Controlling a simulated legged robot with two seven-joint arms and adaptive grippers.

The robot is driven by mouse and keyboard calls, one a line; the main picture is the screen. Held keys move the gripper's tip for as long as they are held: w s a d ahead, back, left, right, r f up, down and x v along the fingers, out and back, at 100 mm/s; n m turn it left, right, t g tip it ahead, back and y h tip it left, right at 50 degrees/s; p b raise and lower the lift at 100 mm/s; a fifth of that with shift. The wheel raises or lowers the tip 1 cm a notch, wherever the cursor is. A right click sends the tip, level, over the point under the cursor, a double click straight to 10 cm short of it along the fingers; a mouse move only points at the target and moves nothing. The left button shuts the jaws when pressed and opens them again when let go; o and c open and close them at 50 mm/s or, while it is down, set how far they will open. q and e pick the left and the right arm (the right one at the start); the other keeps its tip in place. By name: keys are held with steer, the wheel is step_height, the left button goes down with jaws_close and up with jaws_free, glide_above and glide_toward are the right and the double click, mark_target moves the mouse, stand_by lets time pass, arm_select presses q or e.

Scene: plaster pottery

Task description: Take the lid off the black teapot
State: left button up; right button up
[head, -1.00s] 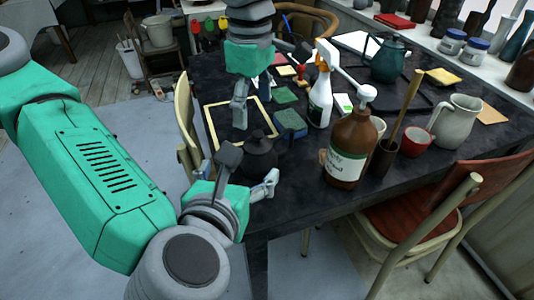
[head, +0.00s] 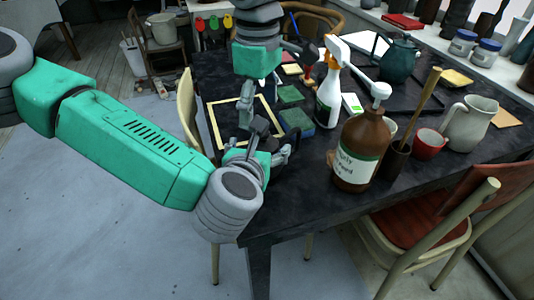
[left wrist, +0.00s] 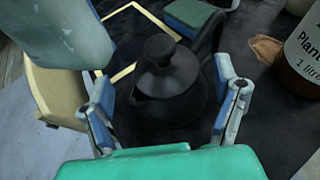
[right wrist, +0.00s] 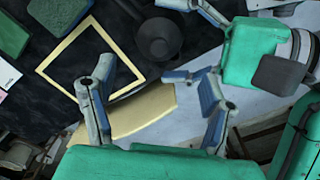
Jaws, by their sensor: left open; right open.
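The black teapot (left wrist: 172,98) stands on the dark table near its left edge, with its round lid knob (left wrist: 158,48) on top. In the left wrist view it sits in the gap between the spread fingers of my open left gripper (left wrist: 168,108); I cannot tell if they touch it. In the head view my left gripper (head: 282,146) mostly hides the pot. The right wrist view shows the teapot (right wrist: 160,38) from above, beside the left gripper's fingers. My right gripper (right wrist: 155,98) is open and empty, apart from the pot; it also shows in the head view (head: 250,105).
A yellow frame (head: 215,128) and a green block (head: 297,120) lie close behind the pot. A brown pump bottle (head: 358,150) and a white spray bottle (head: 328,98) stand to the right. A pale chair (head: 187,110) is at the table's left edge.

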arm_select(q)
steer(key=shift+w+d+f, duration=0.2)
steer(key=shift+w, duration=0.25)
arm_select(e)
steer(key=shift+d, duration=0.15)
arm_select(q)
steer(key=shift+w+d+f, duration=0.15)
steer(key=shift+w+d, duration=0.25)
steer(key=shift+d, duration=0.05)
arm_select(e)
steer(key=shift+d, duration=0.4)
steer(key=shift+a, duration=0.1)
